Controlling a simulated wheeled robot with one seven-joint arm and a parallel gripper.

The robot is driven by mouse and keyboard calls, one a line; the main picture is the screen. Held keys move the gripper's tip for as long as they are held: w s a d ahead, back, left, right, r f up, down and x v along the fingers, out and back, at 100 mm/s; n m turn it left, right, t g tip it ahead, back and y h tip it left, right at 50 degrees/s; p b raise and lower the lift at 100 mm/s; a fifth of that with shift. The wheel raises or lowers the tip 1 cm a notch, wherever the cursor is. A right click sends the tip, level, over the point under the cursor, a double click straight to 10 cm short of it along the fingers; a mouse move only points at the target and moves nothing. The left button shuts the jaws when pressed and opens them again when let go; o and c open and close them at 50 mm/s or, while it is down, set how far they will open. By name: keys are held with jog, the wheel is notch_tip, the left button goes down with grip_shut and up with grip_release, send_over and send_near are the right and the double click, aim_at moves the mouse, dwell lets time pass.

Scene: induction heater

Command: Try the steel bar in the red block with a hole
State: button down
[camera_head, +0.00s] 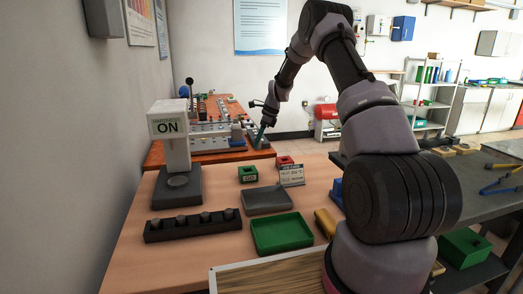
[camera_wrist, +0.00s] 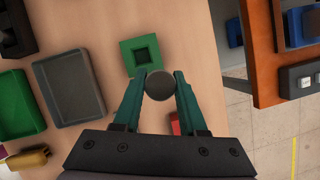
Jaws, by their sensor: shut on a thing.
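My gripper (camera_wrist: 160,82) is shut on the steel bar (camera_wrist: 160,86), which shows as a dark grey round end between the teal fingertips in the wrist view. In the head view my gripper (camera_head: 262,134) is at the far end of the wooden table; the bar is too small to make out there. The red block (camera_head: 284,160) stands near the table's far edge, behind a small card. In the wrist view only a piece of the red block (camera_wrist: 175,124) shows between the fingers, near the palm; its hole is hidden there. The bar is apart from it.
A green block (camera_wrist: 127,58) with a square hole lies just beyond the bar; it also shows in the head view (camera_head: 248,174). A grey tray (camera_head: 268,200), green tray (camera_head: 281,234), black rack (camera_head: 193,226) and "ON" tester (camera_head: 168,128) stand nearer. An orange bench (camera_head: 215,150) adjoins beyond.

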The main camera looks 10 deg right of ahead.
aim_at(281, 159)
jog(key=w+d+f+m+t, duration=0.1)
jog(key=w+d+m, duration=0.1)
jog(key=d, duration=0.5)
jog(key=w+d+f+m, duration=0.1)
jog(key=w+d+f, duration=0.1)
jog(key=d, duration=0.5)
jog(key=shift+d+f, duration=0.1)
jog(key=shift+f, duration=2.6)
jog(key=shift+s+f, duration=0.1)
jog(key=shift+f, duration=0.05)
jog(key=shift+c, duration=1.9)
grip_release()
jog(key=v, duration=1)
jog(key=shift+s+r, duration=0.2)
jog(key=shift+r, duration=0.2)
